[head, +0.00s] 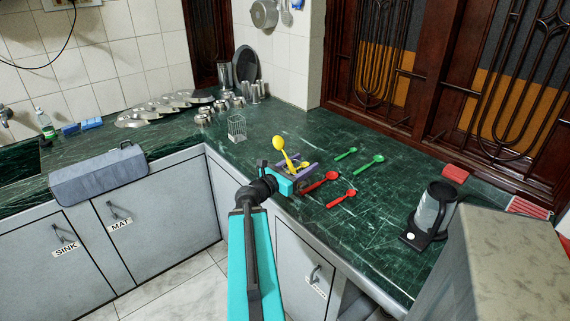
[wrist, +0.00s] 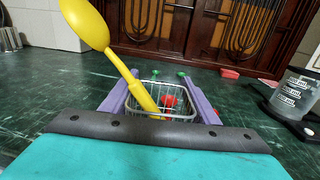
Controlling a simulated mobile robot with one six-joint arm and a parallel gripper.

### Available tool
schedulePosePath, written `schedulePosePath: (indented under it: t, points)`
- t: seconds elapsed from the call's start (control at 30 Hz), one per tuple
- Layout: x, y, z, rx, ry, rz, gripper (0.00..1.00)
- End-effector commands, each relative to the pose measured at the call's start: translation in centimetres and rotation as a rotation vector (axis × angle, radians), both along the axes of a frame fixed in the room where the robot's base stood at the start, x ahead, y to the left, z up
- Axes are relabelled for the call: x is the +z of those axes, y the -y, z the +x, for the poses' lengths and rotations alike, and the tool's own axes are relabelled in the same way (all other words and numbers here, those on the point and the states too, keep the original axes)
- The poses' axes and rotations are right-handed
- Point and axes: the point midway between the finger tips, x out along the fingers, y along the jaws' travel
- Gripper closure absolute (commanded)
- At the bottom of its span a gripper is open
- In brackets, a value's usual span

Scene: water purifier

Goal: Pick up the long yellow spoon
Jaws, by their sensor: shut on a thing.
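The long yellow spoon (head: 280,146) is off the counter at my gripper (head: 302,170), tilted with its bowl up. In the wrist view, the spoon's large bowl (wrist: 86,22) is at the upper left. Its handle (wrist: 140,92) runs down to the right between the purple fingers of my gripper (wrist: 163,97). My gripper is shut on the spoon, though the exact contact is hard to see. A wire-mesh piece (wrist: 184,114) shows between the fingers around the handle's lower end.
Red spoons (head: 342,198) and green spoons (head: 346,154) lie on the green counter right of the gripper. Steel dishes (head: 168,105) line the back left.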

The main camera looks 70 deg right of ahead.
Motion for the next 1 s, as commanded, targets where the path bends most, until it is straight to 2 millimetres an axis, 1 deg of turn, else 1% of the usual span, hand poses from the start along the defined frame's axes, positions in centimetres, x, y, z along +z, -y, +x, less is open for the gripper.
schedulePosePath:
  t: [0.03,0.1,0.27,0.5,0.77,1.0]
  points:
    - [0.0,-0.5,1.5,0.018,0.000,0.000,0.78]
    - [-0.1,-1.1,3.2,0.040,0.000,0.000,0.78]
    - [-0.4,-2.6,7.1,0.089,0.000,0.001,0.78]
    - [-0.7,-5.4,12.7,0.163,0.001,0.001,0.78]
    - [-1.0,-8.9,18.4,0.242,0.002,0.002,0.78]
    - [-1.3,-12.6,23.3,0.314,0.002,0.002,0.78]
